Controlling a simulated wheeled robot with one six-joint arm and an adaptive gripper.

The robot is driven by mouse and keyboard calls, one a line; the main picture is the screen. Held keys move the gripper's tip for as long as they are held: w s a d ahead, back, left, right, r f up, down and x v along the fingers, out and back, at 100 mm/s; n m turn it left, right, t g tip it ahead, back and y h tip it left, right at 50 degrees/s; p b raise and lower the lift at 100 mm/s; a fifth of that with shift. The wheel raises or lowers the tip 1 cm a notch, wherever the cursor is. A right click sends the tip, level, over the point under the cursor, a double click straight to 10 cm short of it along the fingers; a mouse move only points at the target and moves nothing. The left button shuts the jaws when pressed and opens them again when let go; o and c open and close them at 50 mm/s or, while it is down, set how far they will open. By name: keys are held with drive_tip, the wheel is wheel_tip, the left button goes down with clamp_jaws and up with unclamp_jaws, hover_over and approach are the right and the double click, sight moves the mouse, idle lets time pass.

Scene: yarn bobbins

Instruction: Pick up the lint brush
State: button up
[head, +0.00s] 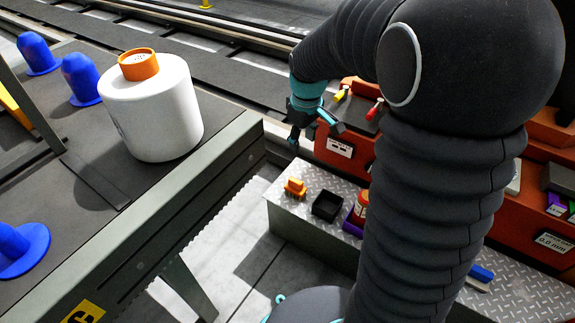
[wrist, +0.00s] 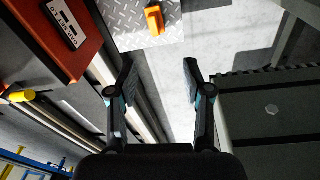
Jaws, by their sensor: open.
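A small orange brush-like item, which looks like the lint brush (head: 295,188), sits on the near left corner of a diamond-plate metal surface (head: 285,215). In the wrist view the orange item (wrist: 154,20) shows at the top, beyond the fingertips and roughly in line with the gap between them. My gripper (head: 315,133) is open and empty, above and behind the orange item in the head view. Its two fingers stand wide apart in the wrist view (wrist: 158,70). Nothing touches the orange item from my side.
A black square tray (head: 327,206) and a red-labelled container (head: 361,207) stand right of the orange item. Orange-red drawer units (head: 345,150) rise behind. A dark table (head: 225,145) with a white bobbin (head: 152,110) and blue cones stands at left. A blue-and-white item (head: 481,275) lies farther right.

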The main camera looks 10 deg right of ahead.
drive_tip(key=n+g, duration=0.1)
drive_tip(key=n, duration=0.1)
approach(296, 181)
drive_tip(key=f, duration=0.1)
drive_tip(key=f+b, duration=0.1)
drive_tip(key=f, duration=0.1)
drive_tip(key=f+b, duration=0.1)
drive_tip(key=shift+w+f, duration=0.25)
drive_tip(key=shift+f, duration=0.15)
drive_tip(key=shift+f+b, duration=0.6)
drive_tip(key=shift+f, duration=2.25)
clamp_jaws()
